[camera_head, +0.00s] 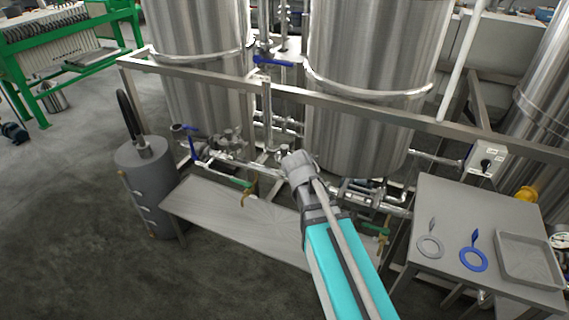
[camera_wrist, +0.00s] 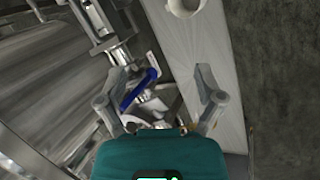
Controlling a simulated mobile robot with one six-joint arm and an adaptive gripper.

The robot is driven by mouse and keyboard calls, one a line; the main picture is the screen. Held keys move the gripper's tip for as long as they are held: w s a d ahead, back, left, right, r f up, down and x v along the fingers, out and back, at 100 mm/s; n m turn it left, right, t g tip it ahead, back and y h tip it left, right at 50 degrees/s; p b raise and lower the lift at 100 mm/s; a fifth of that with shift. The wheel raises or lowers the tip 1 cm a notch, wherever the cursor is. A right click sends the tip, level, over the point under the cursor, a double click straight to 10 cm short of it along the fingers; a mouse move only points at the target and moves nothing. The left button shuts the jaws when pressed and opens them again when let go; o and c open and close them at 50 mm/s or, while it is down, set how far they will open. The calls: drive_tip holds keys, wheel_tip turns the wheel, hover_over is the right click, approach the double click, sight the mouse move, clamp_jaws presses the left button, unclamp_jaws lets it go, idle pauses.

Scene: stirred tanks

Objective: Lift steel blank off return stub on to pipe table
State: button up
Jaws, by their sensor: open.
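My gripper (camera_wrist: 157,97) is open in the wrist view, its two grey fingers apart above steel pipework. Bright steel fittings (camera_wrist: 150,110) show between and beyond the fingers, close to a blue valve lever (camera_wrist: 138,90). I cannot tell the steel blank or the return stub from these fittings. In the head view my arm reaches to the pipework under the tanks and hides part of it; the fingers cannot be made out there. A grey table (camera_head: 455,205) stands at the right, with a flat grey ring with a tab (camera_head: 430,246) on it; which surface is the pipe table is not clear.
The grey table also bears a blue ring with a tab (camera_head: 474,259) and a shallow tray (camera_head: 529,259); its back half is bare. A steel rail (camera_head: 350,108) runs before the tanks. A low steel bench (camera_head: 235,215) and a grey cylinder (camera_head: 150,185) stand left.

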drive_tip(key=w+a+f+n+t+h+b, duration=0.2)
drive_tip(key=w+f+n+h+b, duration=0.1)
drive_tip(key=w+n+b, duration=0.3)
drive_tip(key=n+t+h+b, duration=0.5)
drive_tip(key=n+t+b, duration=0.4)
drive_tip(key=n, duration=0.5)
approach(284, 146)
drive_tip(key=a, duration=0.1)
drive_tip(key=s+a, duration=0.1)
drive_tip(key=s+a+b, duration=0.1)
drive_tip(key=shift+s+f+g, duration=0.15)
drive_tip(key=shift+f+g, duration=0.1)
drive_tip(key=shift+g, duration=0.05)
drive_tip(key=x, duration=0.8)
drive_tip(key=shift+d, duration=0.2)
drive_tip(key=shift+x, duration=2.7)
